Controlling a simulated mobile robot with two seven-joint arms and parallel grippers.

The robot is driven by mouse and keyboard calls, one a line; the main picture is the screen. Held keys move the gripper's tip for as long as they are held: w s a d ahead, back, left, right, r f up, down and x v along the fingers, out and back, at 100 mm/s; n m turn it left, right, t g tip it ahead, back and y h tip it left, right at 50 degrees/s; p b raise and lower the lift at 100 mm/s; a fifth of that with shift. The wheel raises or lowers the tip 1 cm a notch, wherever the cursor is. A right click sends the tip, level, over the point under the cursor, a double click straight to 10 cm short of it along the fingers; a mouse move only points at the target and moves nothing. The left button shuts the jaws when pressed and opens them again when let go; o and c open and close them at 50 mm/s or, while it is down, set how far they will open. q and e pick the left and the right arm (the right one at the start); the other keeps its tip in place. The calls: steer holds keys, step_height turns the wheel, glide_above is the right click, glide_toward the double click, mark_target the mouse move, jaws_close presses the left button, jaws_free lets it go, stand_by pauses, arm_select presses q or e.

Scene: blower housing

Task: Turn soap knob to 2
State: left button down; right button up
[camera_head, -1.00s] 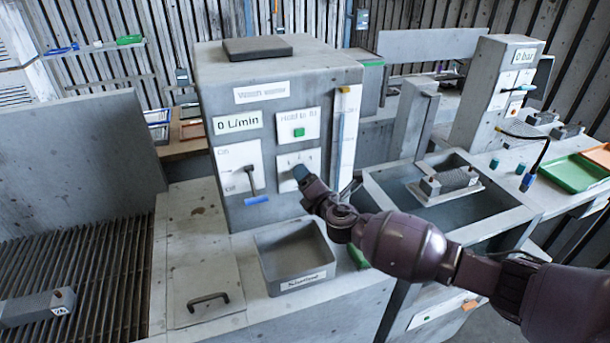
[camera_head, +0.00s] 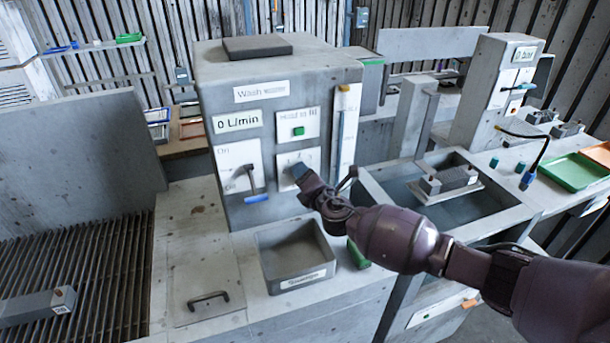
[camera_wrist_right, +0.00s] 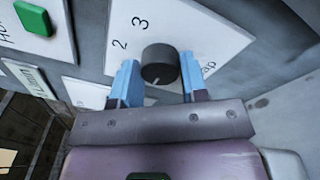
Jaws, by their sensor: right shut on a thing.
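The soap knob (camera_wrist_right: 160,65) is a dark round knob on a white dial plate (camera_wrist_right: 190,30) in the right wrist view. The digits 2 and 3 show at its left and upper left, and part of the word Soap at its right. A short pale mark shows on the knob's near side; the exact setting cannot be read. My right gripper (camera_wrist_right: 162,80) has its blue fingers on both sides of the knob, shut on it. In the head view my right gripper (camera_head: 299,171) is at the dial plate (camera_head: 309,158) and hides the knob. My left gripper is not in view.
A grey open bin (camera_head: 263,252) stands below. A sink (camera_head: 380,191) lies to the right.

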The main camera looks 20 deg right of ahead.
arm_select(q)
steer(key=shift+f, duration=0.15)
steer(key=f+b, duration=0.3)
steer(key=b, duration=0.2)
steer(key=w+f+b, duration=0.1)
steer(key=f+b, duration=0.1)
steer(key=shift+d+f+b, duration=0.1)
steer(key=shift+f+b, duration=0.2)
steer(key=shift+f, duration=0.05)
arm_select(e)
steer(key=m, duration=0.6)
steer(key=m+t+h, duration=0.1)
steer(key=m, duration=0.5)
steer(key=m+h, duration=0.1)
steer(key=m, duration=0.6)
steer(key=shift+a+f, duration=0.15)
steer(key=shift+f, duration=0.1)
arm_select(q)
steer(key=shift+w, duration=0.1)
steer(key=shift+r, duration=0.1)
arm_select(e)
steer(key=o, duration=0.9)
